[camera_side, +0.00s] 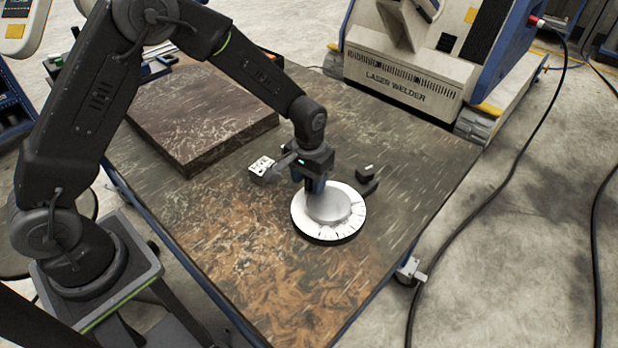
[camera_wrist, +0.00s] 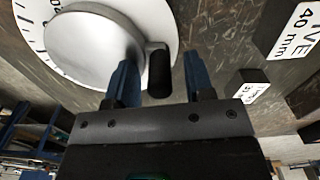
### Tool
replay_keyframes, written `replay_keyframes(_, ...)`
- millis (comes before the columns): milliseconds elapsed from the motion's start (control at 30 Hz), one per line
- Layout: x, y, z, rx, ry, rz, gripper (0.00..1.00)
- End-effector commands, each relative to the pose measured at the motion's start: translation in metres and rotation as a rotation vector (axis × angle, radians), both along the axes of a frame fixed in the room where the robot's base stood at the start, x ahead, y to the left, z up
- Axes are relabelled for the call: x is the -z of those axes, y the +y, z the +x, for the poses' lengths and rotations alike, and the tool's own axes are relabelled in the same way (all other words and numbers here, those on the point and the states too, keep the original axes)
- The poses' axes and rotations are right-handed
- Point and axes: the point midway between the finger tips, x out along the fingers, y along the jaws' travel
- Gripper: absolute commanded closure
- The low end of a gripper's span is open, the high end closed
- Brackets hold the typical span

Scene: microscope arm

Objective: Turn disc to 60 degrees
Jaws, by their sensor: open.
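The disc (camera_side: 329,206) lies flat on the table, with a white graduated rim and a raised silver centre. In the wrist view the disc (camera_wrist: 92,48) fills the upper left, with tick marks along its rim. A dark peg-like handle (camera_wrist: 159,72) stands at the disc's right edge. My gripper (camera_wrist: 160,85) is open, with one blue finger on each side of the handle; I cannot tell whether either touches it. In the side view my gripper (camera_side: 314,186) is low over the disc's far-left edge and hides the handle. The disc's angle cannot be read.
A small white-topped block (camera_side: 262,167) and a dark block with a white label (camera_side: 366,175) stand near the disc. A raised dark slab (camera_side: 200,115) lies at the back left. A laser welder (camera_side: 420,85) stands behind the table. The front of the table is clear.

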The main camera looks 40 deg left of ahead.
Motion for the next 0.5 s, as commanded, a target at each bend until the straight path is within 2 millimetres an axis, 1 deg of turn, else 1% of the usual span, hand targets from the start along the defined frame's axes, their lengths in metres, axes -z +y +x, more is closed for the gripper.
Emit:
replay_keyframes(133, 0.0000, 0.0000, -0.0001, 0.000, 0.000, 0.000, 0.52)
replay_keyframes(500, -0.0003, 0.0000, 0.0000, 0.000, 0.000, 0.000, 0.87)
